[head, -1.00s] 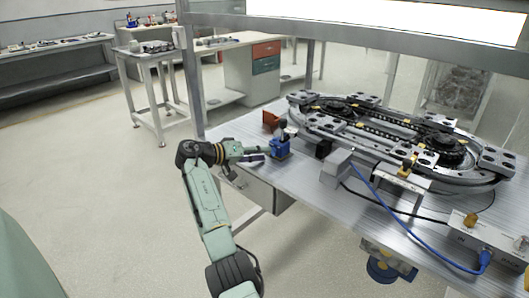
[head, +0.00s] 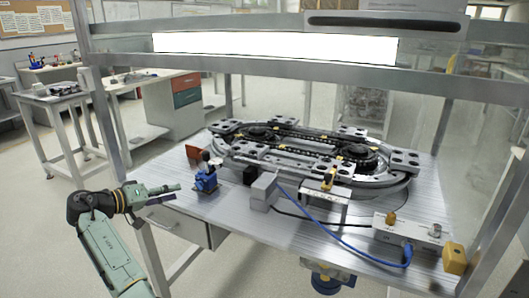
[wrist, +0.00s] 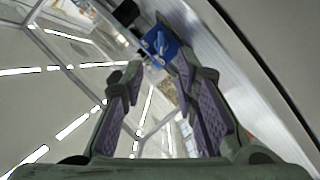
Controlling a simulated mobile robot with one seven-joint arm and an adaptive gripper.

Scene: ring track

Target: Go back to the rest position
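My gripper (head: 168,193) is at the left of the head view, at the near left edge of the bench, pointing right. In the wrist view its two purple-padded fingers (wrist: 158,72) stand apart with nothing between them. The ring track (head: 305,150), a dark and silver oval conveyor, lies on the metal bench (head: 235,222), to the right of my gripper and apart from it. A small blue device (head: 205,182) stands on the bench just beyond the fingertips; it also shows in the wrist view (wrist: 158,44).
A grey box (head: 264,192) with a blue cable stands before the track. A connector box (head: 411,232) and a yellow block (head: 454,258) are at the right. The bench has a frame post (head: 107,120) at the left and a drawer (head: 178,226) below.

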